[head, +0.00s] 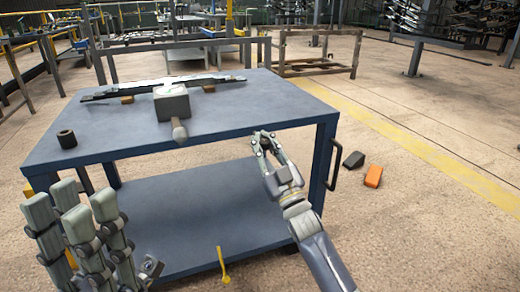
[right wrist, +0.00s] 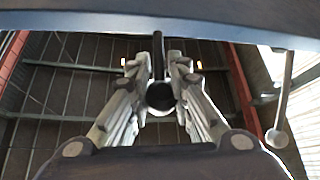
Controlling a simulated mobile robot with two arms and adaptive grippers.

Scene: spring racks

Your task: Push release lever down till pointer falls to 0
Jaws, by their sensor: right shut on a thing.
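My right gripper (head: 265,140) is at the front edge of the blue table, near its right corner. In the right wrist view it is shut on a dark rod with a round black end (right wrist: 159,95), which looks like a lever. The head view does not show this rod clearly. A second, thinner rod with a round grey knob (right wrist: 278,138) hangs apart at the right. No pointer or scale is readable. My left gripper (head: 75,205) is open and empty at lower left.
The blue table (head: 110,140) bears a long dark leaf spring (head: 115,92) on wooden blocks and a black ring (head: 67,138). Black (head: 354,160) and orange (head: 373,176) pieces lie on the floor at right. The floor there is mostly clear.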

